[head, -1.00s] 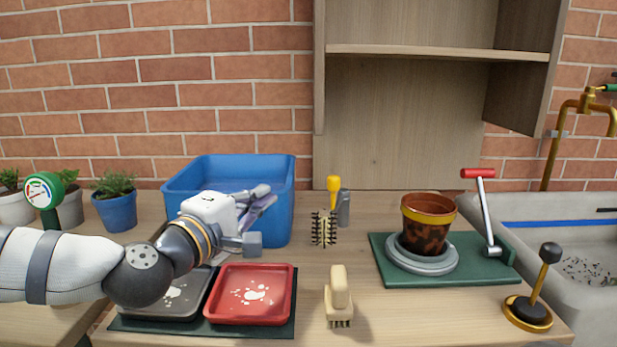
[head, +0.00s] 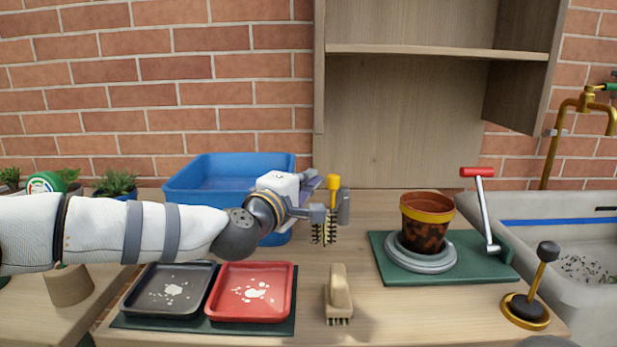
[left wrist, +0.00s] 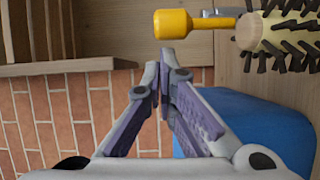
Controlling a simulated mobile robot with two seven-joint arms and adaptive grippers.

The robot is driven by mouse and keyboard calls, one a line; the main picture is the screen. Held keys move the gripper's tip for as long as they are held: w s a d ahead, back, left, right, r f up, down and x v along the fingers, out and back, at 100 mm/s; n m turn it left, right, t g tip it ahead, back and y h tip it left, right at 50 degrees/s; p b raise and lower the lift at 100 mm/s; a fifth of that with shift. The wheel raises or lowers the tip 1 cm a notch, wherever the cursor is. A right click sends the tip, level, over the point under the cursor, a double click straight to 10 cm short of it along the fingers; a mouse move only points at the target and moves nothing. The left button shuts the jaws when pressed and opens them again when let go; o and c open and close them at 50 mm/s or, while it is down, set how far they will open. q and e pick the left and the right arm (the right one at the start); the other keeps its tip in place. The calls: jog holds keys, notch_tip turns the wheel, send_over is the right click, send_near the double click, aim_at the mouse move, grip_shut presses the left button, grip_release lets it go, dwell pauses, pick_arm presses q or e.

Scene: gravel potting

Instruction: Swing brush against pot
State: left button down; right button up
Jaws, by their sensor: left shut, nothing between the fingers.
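A brown pot (head: 427,222) with a yellow band stands upright on a grey turntable (head: 393,253) on a green base. A round bristle brush (head: 324,229) with a yellow handle (head: 333,185) stands behind the middle of the bench. In the left wrist view, its handle (left wrist: 173,23) and bristled head (left wrist: 283,36) lie just beyond my fingertips. A beige hand brush (head: 338,288) stands at the front of the bench. My left gripper (head: 322,198) is shut and empty, close to the yellow-handled brush; contact is unclear. My right gripper is not in view.
A blue bin (head: 228,170) stands behind my left arm. Black (head: 150,305) and red (head: 225,310) trays lie in front. A red-handled crank (head: 486,215) and a black-knobbed tool (head: 540,280) are right of the pot. Bench between brushes and turntable is clear.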

pick_arm(q)
jog(key=shift+d, duration=0.1)
dwell(0.3)
jog(key=shift+s+d+n+y+p, duration=0.3)
jog(key=shift+d+n+y+p, duration=0.1)
jog(key=shift+y, duration=0.2)
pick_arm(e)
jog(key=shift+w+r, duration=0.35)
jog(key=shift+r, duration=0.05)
